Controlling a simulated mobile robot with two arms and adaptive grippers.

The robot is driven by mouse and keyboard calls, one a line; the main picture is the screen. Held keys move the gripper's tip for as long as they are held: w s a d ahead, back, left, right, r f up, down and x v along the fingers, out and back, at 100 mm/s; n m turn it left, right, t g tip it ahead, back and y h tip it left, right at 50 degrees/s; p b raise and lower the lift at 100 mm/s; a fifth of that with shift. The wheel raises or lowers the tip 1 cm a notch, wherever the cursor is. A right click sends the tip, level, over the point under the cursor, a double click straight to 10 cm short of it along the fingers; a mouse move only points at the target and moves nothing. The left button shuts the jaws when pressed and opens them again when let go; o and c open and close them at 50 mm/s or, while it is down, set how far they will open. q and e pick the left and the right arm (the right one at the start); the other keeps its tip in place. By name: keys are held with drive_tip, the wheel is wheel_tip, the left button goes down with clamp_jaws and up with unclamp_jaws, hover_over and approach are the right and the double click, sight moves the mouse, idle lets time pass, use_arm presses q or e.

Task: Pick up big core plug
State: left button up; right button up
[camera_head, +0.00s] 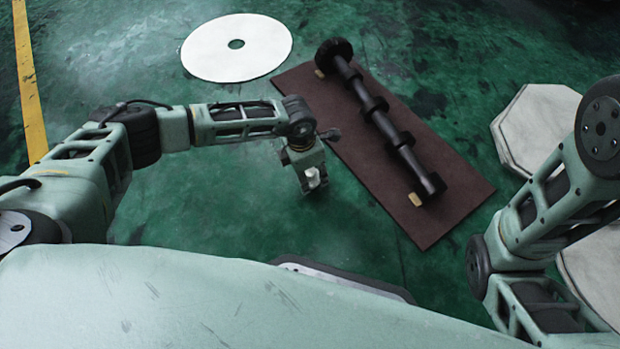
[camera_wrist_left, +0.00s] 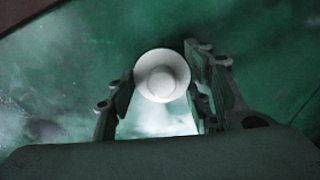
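The big core plug, a white round piece with a raised centre, shows in the left wrist view (camera_wrist_left: 162,76) between the two fingers of my left gripper (camera_wrist_left: 160,92). The fingers appear to press on it from both sides. In the head view the left gripper (camera_head: 312,188) points down with the small white plug (camera_head: 312,176) at its fingertips, above the green floor. Whether the plug touches the floor cannot be told. My right arm is at the right of the head view, and its gripper is out of the picture.
A brown mat (camera_head: 448,212) carries a dark shaft with several collars (camera_head: 382,122), right of the left gripper. A white disc with a centre hole (camera_head: 212,52) lies at the back. White octagonal plates (camera_head: 535,118) lie at the right. Green floor is clear around the left gripper.

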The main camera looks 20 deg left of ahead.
use_arm(q)
drive_tip(key=c, duration=0.4)
drive_tip(key=shift+r, duration=0.1)
drive_tip(key=shift+c, duration=0.2)
